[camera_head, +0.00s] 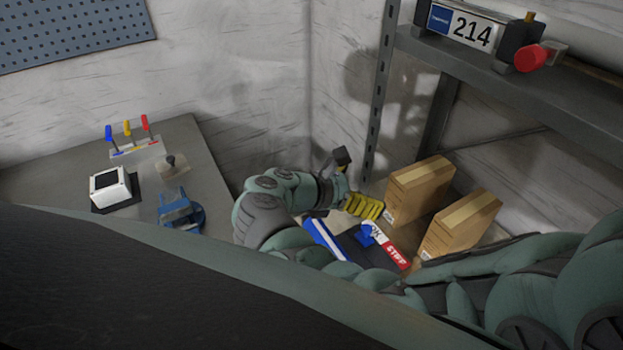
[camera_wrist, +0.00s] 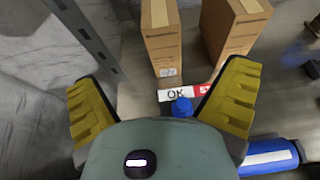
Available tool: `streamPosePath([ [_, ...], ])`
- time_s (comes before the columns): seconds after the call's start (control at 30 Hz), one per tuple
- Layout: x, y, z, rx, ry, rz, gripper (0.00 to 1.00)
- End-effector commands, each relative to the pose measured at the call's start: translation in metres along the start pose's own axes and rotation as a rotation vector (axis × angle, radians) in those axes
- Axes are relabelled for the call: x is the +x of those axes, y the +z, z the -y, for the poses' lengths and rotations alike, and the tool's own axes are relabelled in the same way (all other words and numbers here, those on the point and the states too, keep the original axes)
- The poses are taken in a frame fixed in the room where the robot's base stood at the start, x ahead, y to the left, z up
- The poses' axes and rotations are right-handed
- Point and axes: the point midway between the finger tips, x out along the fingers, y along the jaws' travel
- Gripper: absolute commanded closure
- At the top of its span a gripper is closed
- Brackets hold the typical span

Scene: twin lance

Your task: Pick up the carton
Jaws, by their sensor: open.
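Two brown cardboard cartons with tan tape stand upright side by side on a shelf. The left carton (camera_head: 418,190) is nearest my gripper, and it also shows in the wrist view (camera_wrist: 172,38). The right carton (camera_head: 461,226) stands beside it with a gap between, and it shows in the wrist view too (camera_wrist: 233,30). My gripper (camera_head: 362,206) has yellow ridged fingers. In the wrist view (camera_wrist: 165,105) the fingers are spread wide and nothing is between them; both cartons lie beyond the fingertips. In the head view my arm hides part of the shelf.
A red-and-white sign reading OK and STOP (camera_head: 386,246) and a blue object (camera_head: 367,236) lie in front of the cartons. A blue-and-white object (camera_head: 325,238) lies left of them. A metal shelf post (camera_head: 379,100) stands close behind my gripper. An upper shelf (camera_head: 500,75) overhangs.

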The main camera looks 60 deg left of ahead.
Motion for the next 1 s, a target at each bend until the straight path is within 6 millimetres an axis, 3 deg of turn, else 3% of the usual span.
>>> streamPosePath([
  [0.3, 0.067, 0.001, 0.002, 0.004, -0.01, 0.0, 0.01],
  [0.67, 0.095, -0.002, 0.002, 0.005, -0.007, 0.0, 0.01],
  [1.0, 0.133, -0.01, 0.003, 0.003, -0.006, 0.0, 0.01],
])
